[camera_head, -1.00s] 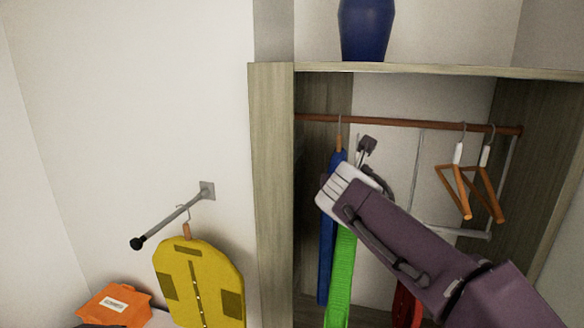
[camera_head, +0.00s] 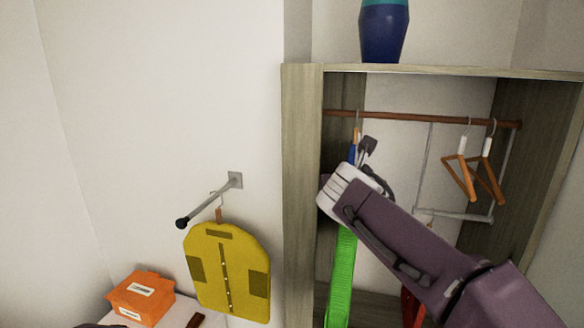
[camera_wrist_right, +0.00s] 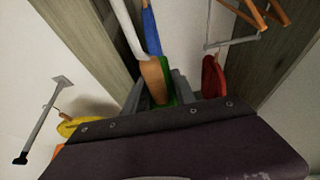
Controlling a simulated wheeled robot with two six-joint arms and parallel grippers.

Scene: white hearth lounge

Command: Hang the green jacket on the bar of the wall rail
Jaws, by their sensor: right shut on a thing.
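The green jacket (camera_head: 341,275) hangs edge-on below my right gripper (camera_head: 366,148) at the wardrobe's front. In the right wrist view, the gripper (camera_wrist_right: 156,92) is shut on the orange-brown part of its hanger (camera_wrist_right: 154,77), with green cloth (camera_wrist_right: 171,96) just behind. The hanger's white part rises above the fingers. The wall rail (camera_head: 208,207) sticks out from the white wall at left, its black-tipped end toward me; it also shows in the wrist view (camera_wrist_right: 40,120). A yellow jacket (camera_head: 228,278) hangs on its bar. My left gripper is not in view.
The wardrobe side panel (camera_head: 301,170) stands between rail and gripper. Inside are a wooden bar (camera_head: 400,117), a blue garment (camera_wrist_right: 152,32), a red garment (camera_wrist_right: 213,76) and two empty hangers (camera_head: 460,175). A vase (camera_head: 384,35) is on top. An orange box (camera_head: 142,297) sits lower left.

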